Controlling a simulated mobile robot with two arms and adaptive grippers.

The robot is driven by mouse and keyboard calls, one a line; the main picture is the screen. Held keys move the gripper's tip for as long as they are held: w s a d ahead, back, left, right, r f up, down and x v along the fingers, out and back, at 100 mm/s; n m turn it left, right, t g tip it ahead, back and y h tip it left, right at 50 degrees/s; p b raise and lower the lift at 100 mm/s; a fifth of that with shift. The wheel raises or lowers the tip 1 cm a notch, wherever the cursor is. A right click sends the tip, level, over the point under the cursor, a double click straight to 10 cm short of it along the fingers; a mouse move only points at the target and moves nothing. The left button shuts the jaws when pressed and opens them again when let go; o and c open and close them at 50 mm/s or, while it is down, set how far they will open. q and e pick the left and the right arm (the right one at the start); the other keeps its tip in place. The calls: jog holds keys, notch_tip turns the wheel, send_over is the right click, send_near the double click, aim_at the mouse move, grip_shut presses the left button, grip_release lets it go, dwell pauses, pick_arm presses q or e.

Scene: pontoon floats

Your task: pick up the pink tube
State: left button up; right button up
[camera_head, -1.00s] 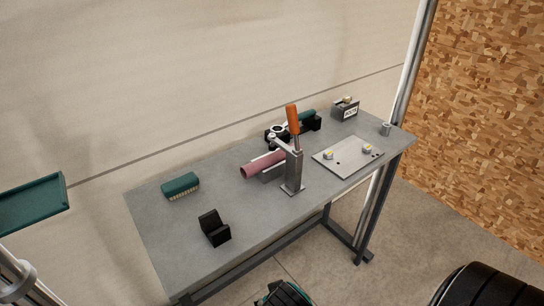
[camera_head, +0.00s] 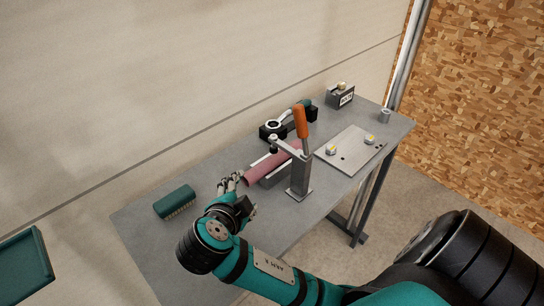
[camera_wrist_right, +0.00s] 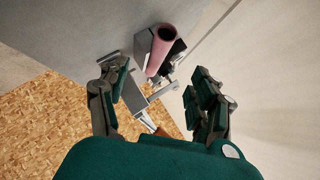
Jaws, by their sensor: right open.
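The pink tube (camera_head: 262,170) lies along a grey block on the table, under the toggle clamp (camera_head: 300,175) with its orange handle (camera_head: 300,120). Its near end sticks out to the left of the block. My right gripper (camera_head: 231,182) is open and empty, just left of that end in the head view. In the right wrist view the tube (camera_wrist_right: 160,48) shows its hollow end, beyond the two spread fingers (camera_wrist_right: 156,72); I see no contact. My left gripper is not in view.
A green brush (camera_head: 175,201) lies on the grey table (camera_head: 142,225) at the left. A metal plate with knobs (camera_head: 350,148), a labelled box (camera_head: 341,97) and a small grey cup (camera_head: 385,115) stand at the right. A green tray-like thing (camera_head: 25,265) is at the left edge.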

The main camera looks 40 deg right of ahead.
aim_at(250, 179)
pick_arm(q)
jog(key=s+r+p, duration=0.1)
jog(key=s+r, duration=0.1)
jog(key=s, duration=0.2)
pick_arm(e)
jog(key=x, duration=0.6)
jog(key=shift+w+d+p, duration=0.1)
jog(key=shift+w+p, duration=0.05)
jog(key=shift+p, duration=0.2)
jog(key=shift+p+x, duration=0.3)
jog(key=shift+x, duration=0.85)
jog(key=shift+w+f, duration=0.1)
jog(key=shift+w, duration=0.1)
jog(key=p+x, duration=0.1)
jog(key=x, duration=0.1)
jog(key=p+x, duration=0.2)
jog(key=shift+w+f, duration=0.3)
jog(key=shift+w, duration=0.05)
jog(key=shift+f, duration=0.1)
jog(key=shift+c, duration=1)
jog(key=c, duration=0.7)
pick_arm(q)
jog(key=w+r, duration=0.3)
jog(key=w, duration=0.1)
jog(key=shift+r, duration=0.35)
pick_arm(e)
grip_shut()
